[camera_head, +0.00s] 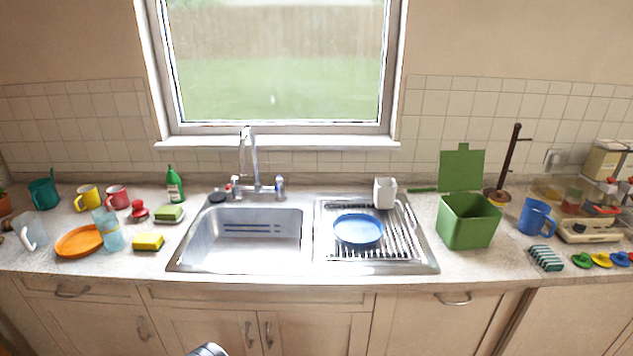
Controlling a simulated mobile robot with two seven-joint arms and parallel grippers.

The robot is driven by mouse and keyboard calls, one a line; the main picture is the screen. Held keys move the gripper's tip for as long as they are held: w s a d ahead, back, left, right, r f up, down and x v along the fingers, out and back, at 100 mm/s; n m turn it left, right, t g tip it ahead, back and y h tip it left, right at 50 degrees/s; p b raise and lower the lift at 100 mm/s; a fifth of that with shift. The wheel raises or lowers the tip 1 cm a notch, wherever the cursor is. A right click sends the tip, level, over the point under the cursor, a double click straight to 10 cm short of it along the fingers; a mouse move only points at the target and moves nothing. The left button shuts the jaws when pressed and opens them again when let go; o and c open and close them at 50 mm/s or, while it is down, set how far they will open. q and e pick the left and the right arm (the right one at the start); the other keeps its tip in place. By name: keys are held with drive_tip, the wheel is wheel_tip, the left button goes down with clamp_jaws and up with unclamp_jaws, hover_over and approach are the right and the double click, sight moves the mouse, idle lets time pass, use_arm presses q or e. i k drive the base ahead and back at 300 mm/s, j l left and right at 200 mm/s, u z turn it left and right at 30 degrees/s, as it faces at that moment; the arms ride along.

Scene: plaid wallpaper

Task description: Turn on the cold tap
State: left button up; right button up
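A chrome tap set (251,160) with a tall curved spout stands behind the sink basin (243,240), below the window. Its right handle, the cold tap (280,184), has a small blue mark. Its left handle, the hot tap (235,185), has a red mark. The handles are too small to tell exactly how they are turned. No water is visible from the spout.
A blue plate (358,229) lies on the drainer, with a white cup (384,193) behind it. A green bottle (175,184) and sponge (169,213) stand left of the sink. A green open bin (468,222) stands to the right. Space above the basin is clear.

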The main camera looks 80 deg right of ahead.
sight(280, 179)
drive_tip(key=z, duration=2.45)
drive_tip(key=j+z, duration=0.2)
drive_tip(key=z, duration=0.2)
drive_tip(key=j+z, duration=0.2)
drive_tip(key=z, duration=0.15)
drive_tip(key=j+z, duration=0.2)
drive_tip(key=z, duration=0.2)
drive_tip(key=i, duration=0.05)
